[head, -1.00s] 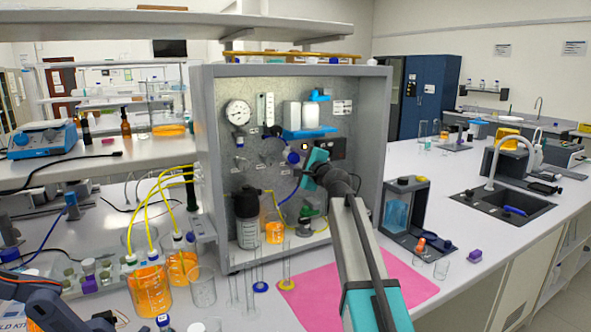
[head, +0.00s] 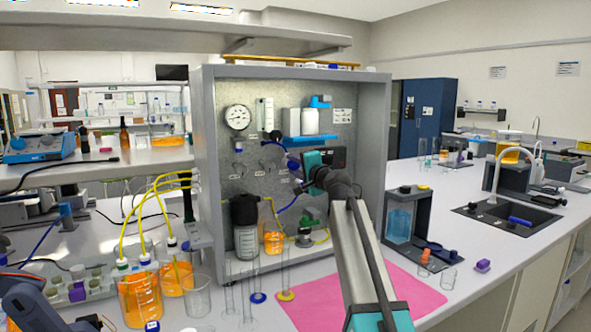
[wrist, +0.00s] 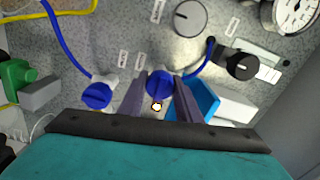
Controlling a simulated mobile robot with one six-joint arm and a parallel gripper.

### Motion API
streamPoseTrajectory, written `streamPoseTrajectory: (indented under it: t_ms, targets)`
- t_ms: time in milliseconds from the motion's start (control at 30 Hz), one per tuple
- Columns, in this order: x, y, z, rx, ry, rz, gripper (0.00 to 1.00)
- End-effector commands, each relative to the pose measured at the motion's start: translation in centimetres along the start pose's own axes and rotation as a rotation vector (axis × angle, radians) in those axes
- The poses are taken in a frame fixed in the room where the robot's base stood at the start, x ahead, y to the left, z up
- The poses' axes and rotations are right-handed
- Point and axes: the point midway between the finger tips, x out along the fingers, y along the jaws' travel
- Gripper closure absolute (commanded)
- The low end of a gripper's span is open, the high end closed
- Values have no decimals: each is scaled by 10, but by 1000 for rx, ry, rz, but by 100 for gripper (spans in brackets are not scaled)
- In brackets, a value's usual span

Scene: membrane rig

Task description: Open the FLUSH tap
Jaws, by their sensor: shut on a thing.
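My gripper (wrist: 160,97) is at the rig's back panel, its two fingers on either side of a blue tap knob (wrist: 159,84), shut on it. A second blue tap knob (wrist: 97,95) is left of the fingers in the wrist view, free. Small white labels (wrist: 125,60) sit on the panel near the taps, too small to read, so I cannot tell which tap is FLUSH. In the head view my gripper (head: 300,182) reaches the panel just below a blue knob (head: 292,164); my wrist hides part of the panel behind it.
A pressure gauge (head: 237,118) and a blue shelf (head: 305,140) are near the taps. A blue tube (wrist: 65,45) runs to the second tap. Glass cylinders and beakers stand in front; a pink mat (head: 410,290) lies right.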

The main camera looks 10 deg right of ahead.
Motion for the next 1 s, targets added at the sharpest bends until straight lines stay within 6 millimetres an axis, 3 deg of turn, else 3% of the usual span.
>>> streamPoseTrajectory:
  t_ms: [300, 333, 433, 1000]
  targets:
    - [0, 1, 0, -6, -1, 2, 92]
    - [0, 1, 0, -6, -1, 2, 68]
    - [0, 1, 0, -5, -1, 2, 51]
    - [-10, 1, 1, -3, 0, 0, 50]
